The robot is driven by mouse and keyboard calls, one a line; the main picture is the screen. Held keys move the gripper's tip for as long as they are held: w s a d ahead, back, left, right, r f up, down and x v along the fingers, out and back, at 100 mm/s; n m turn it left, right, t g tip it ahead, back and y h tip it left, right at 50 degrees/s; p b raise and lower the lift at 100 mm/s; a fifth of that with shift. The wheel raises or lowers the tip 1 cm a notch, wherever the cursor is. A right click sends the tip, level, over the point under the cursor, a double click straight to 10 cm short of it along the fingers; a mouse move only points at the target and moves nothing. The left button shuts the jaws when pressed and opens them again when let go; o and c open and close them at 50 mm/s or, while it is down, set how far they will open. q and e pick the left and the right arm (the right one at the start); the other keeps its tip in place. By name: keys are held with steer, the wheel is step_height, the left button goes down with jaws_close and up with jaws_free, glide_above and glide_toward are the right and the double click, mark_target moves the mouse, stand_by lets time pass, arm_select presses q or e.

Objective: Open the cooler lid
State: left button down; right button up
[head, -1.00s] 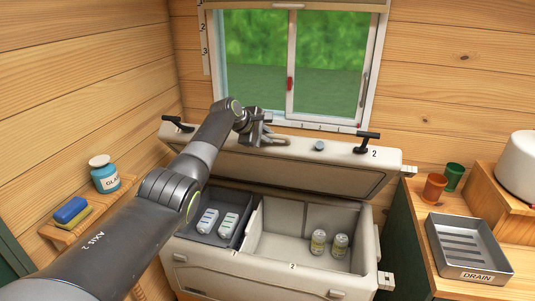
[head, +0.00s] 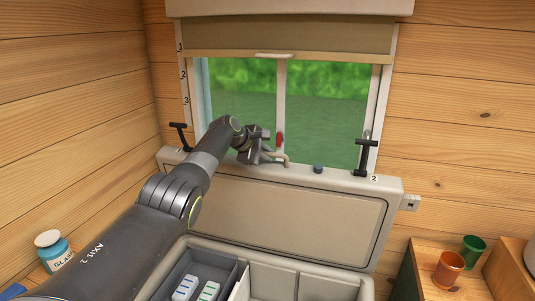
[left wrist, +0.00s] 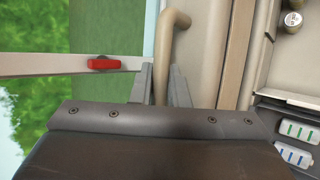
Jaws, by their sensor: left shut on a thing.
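The beige cooler lid (head: 290,215) stands steeply raised at the back of the cooler (head: 285,259), its panelled inner side facing me. My left gripper (head: 268,157) is at the lid's top edge, shut on the curved beige handle (head: 279,159). In the left wrist view, the handle (left wrist: 170,45) runs down between the two fingers (left wrist: 162,88). The fingers hide its lower end. Two white packs with coloured stripes (head: 197,289) lie in the cooler's grey left compartment. My right gripper is not in view.
The window (head: 285,110) with a red catch is close behind the lid. Black T-shaped latches (head: 366,157) stand on the lid's edge. A blue jar (head: 54,252) is at left; orange (head: 448,269) and green (head: 473,250) cups stand on the right counter.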

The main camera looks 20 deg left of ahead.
arm_select(q)
steer(key=shift+f, duration=0.15)
steer(key=c, duration=1.4)
jaws_free()
steer(key=shift+f, duration=0.1)
steer(key=shift+s+a, duration=0.1)
steer(key=shift+s+a+r, duration=0.2)
steer(key=shift+r, duration=0.25)
steer(key=shift+s+a+r+b, duration=0.3)
steer(key=shift+s+r+b, duration=0.05)
steer(key=shift+s+r, duration=0.1)
steer(key=b+v, duration=0.5)
steer(key=v, duration=1)
